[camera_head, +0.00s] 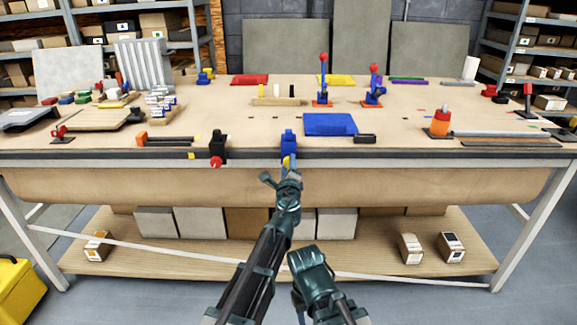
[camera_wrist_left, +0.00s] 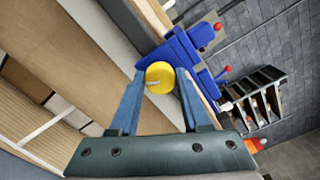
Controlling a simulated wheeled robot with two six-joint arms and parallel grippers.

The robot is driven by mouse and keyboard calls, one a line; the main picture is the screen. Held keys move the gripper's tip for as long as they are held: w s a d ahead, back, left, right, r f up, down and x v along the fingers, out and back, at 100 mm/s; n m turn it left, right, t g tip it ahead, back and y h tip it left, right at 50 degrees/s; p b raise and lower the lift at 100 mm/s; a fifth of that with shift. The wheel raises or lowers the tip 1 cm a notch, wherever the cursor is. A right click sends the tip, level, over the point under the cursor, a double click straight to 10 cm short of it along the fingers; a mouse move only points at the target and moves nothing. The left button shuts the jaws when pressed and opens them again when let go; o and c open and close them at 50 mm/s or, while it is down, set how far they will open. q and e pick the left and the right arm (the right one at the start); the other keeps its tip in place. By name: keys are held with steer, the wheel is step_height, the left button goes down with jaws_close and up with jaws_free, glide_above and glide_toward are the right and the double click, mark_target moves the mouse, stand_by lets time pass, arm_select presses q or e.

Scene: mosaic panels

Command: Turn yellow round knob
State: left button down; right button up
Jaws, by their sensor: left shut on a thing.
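The yellow round knob (camera_wrist_left: 159,78) sits on the front of a blue block-shaped fixture (camera_wrist_left: 180,48) at the table's front edge. In the head view only a small part of the knob (camera_head: 286,161) shows below the blue fixture (camera_head: 289,141). A pale mark shows across the knob's face in the wrist view. My left gripper (camera_wrist_left: 161,80) is shut on the knob, with one blue finger on each side of it. My right arm's end (camera_head: 313,273) is low in front of the table; its fingers cannot be made out.
A black fixture with a red knob (camera_head: 216,162) is left of the blue one on the same edge. A blue mat (camera_head: 330,124) and red-topped levers (camera_head: 322,85) are behind. The wooden table (camera_head: 260,122) has bare stretches between things. A yellow case (camera_head: 17,289) stands lower left.

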arm_select(q)
steer(key=shift+s, duration=0.1)
steer(key=shift+c, duration=1.9)
jaws_free()
